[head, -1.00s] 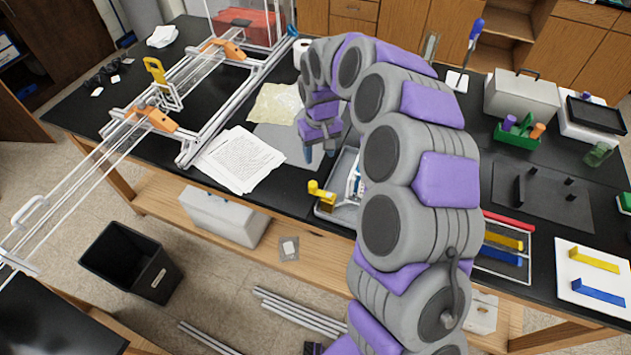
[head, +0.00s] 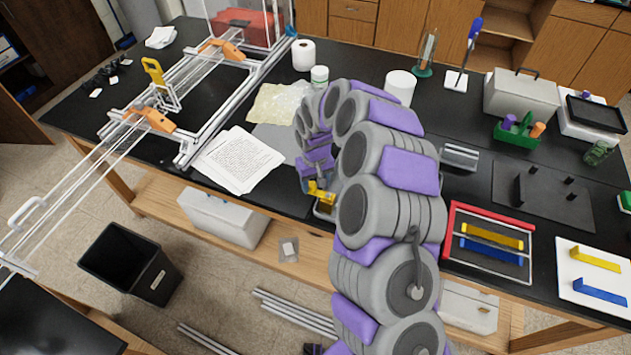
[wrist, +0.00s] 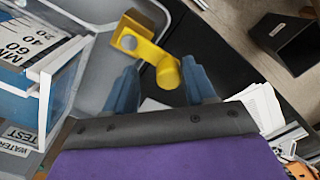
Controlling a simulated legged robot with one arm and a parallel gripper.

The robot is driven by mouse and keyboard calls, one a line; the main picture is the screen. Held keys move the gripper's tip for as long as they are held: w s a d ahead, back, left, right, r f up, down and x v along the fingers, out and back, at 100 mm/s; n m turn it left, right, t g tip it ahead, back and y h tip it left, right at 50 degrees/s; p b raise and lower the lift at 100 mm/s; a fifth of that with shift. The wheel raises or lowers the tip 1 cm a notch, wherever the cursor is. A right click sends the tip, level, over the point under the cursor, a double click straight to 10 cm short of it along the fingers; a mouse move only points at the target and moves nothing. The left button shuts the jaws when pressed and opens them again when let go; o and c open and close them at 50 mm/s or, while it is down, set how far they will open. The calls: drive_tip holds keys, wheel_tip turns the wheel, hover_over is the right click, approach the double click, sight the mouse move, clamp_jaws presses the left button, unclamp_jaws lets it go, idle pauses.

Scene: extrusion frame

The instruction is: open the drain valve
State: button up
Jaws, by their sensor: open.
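The yellow drain valve (wrist: 143,40) shows in the wrist view, with a flat holed part at left and a rounded knob end at right. In the head view it is a small yellow shape (head: 318,192) at the bench's front edge, partly hidden by my arm. My gripper (wrist: 160,66) is open, its two blue fingers apart on either side of the knob end. I cannot tell whether either finger touches it. In the head view my gripper (head: 307,184) is just beside the valve.
A grey tray (wrist: 95,88) lies under the tank. Papers (head: 238,160) lie left of my gripper on the black bench. A black bin (head: 130,262) stands on the floor at left. A red-edged frame with yellow and blue bars (head: 490,243) lies to the right.

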drive_tip(key=shift+a+f, duration=0.1)
drive_tip(key=shift+a, duration=0.75)
drive_tip(key=shift+c, duration=0.3)
drive_tip(key=shift+a, duration=0.2)
drive_tip(key=shift+c, duration=1.5)
drive_tip(key=shift+d, duration=0.7)
drive_tip(key=c, duration=0.5)
drive_tip(key=shift+a, duration=0.1)
clamp_jaws()
